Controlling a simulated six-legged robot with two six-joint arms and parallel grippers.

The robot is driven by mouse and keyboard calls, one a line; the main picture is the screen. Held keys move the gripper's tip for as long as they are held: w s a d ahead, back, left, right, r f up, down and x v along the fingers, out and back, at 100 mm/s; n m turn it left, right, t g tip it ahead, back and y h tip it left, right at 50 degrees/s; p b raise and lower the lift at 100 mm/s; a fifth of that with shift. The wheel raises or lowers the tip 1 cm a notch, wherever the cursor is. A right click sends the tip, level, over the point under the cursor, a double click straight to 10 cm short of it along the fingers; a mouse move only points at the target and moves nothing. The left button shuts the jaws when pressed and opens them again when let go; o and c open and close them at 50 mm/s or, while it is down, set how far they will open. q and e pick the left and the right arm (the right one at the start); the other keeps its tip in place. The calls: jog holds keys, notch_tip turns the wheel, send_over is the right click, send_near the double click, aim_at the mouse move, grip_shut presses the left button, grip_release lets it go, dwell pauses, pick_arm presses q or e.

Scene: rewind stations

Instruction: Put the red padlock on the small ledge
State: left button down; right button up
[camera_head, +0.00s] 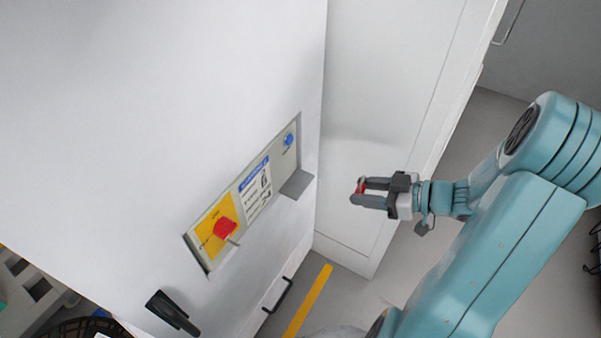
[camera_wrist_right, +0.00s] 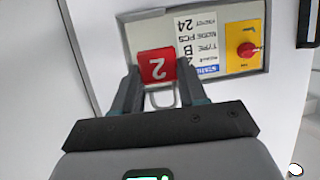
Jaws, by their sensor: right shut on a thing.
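The red padlock (camera_head: 361,188) is held between the fingertips of my right gripper (camera_head: 358,191), to the right of the panel and apart from it. In the right wrist view the padlock (camera_wrist_right: 157,64) shows a white "2" on its face, and its metal shackle (camera_wrist_right: 160,98) points back toward the gripper's palm. The small grey ledge (camera_head: 296,184) juts out from the white cabinet below the right end of the control panel (camera_head: 247,192). The ledge looks empty in the head view; I cannot make it out in the right wrist view. My left gripper is out of view.
The panel carries a red rotary switch (camera_head: 225,231) on a yellow plate and a blue button (camera_head: 289,140). A black handle (camera_head: 172,312) sticks out of the cabinet at lower left. A white door (camera_head: 385,90) stands behind my gripper. Space between gripper and ledge looks clear.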

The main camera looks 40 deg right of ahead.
jog(key=s+d+m+h, duration=0.1)
jog(key=s+d, duration=0.1)
send_over(297, 184)
jog(key=s, duration=0.2)
jog(key=f, duration=0.2)
jog(key=shift+d+f, duration=0.3)
jog(key=shift+d, duration=0.1)
notch_tip(297, 184, down, 3)
jog(key=shift+w+a+f, duration=0.1)
jog(key=shift+f, duration=0.05)
jog(key=shift+w+f, duration=0.2)
jog(key=shift+f, duration=0.3)
